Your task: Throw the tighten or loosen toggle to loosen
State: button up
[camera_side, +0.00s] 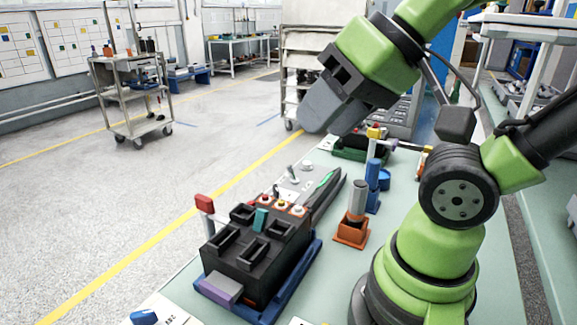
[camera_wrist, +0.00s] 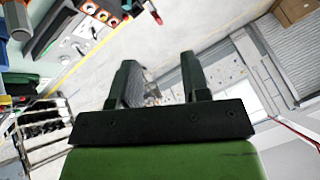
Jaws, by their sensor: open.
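A pale plate with small silver levers (camera_side: 293,174) lies on the green bench behind the black breaker block; I cannot tell which lever is the tighten or loosen toggle, nor its position. The plate also shows in the wrist view (camera_wrist: 78,42) at upper left. My gripper (camera_wrist: 160,82) is open, with its two dark fingers apart and only floor and distant furniture between them. In the side view my gripper (camera_side: 320,108) is high above the bench, beyond the plate, and touches nothing. Labels on the plate are too small to read.
The black breaker block (camera_side: 262,250) with a red-topped lever (camera_side: 204,203) sits in a blue tray (camera_side: 285,290). An orange holder (camera_side: 351,233) and a blue stand (camera_side: 373,200) are to its right. A trolley (camera_side: 130,98) stands on the floor.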

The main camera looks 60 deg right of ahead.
jog(key=w+d+r+g+h, duration=0.15)
jog(key=w+d, duration=0.25)
jog(key=w, duration=0.4)
jog(key=g+h, duration=0.2)
jog(key=g, duration=0.4)
send_over(290, 168)
notch_tip(290, 168, down, 18)
jog(key=f, duration=1)
jog(key=shift+w+d+f, duration=0.1)
jog(key=shift+w+d, duration=0.05)
jog(key=shift+d, duration=0.05)
jog(key=shift+y, duration=0.25)
grip_shut()
